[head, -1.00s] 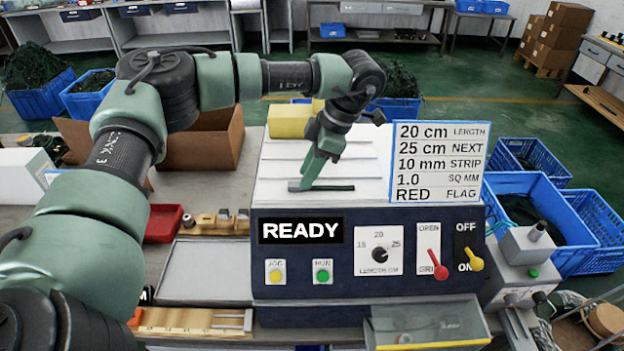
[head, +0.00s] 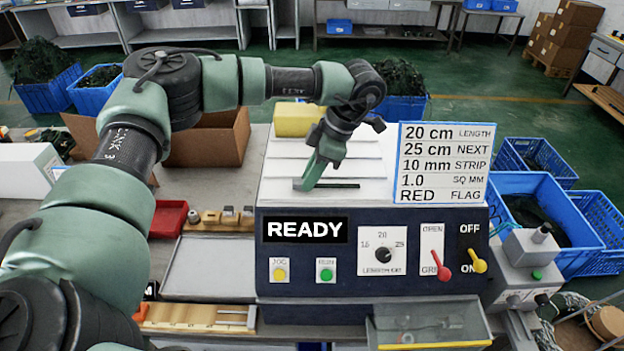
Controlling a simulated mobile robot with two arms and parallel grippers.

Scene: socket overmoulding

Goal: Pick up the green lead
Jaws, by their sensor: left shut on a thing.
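A thin, dark strip, which I take for the green lead (head: 345,186), lies at the slot on the white top of the machine (head: 385,250). Its green is hard to make out at this size. My left gripper (head: 307,185) reaches down to the left part of this strip and is shut on it, close to the white top. The fingers hide part of the strip, and I cannot tell whether it is clear of the surface. My right gripper is not in view.
A sign (head: 442,163) stands at the machine's right, beside my left gripper. A yellow block (head: 297,119) sits behind it. A cardboard box (head: 215,140) and red tray (head: 168,218) are to the left. Blue crates (head: 588,225) stand at the right.

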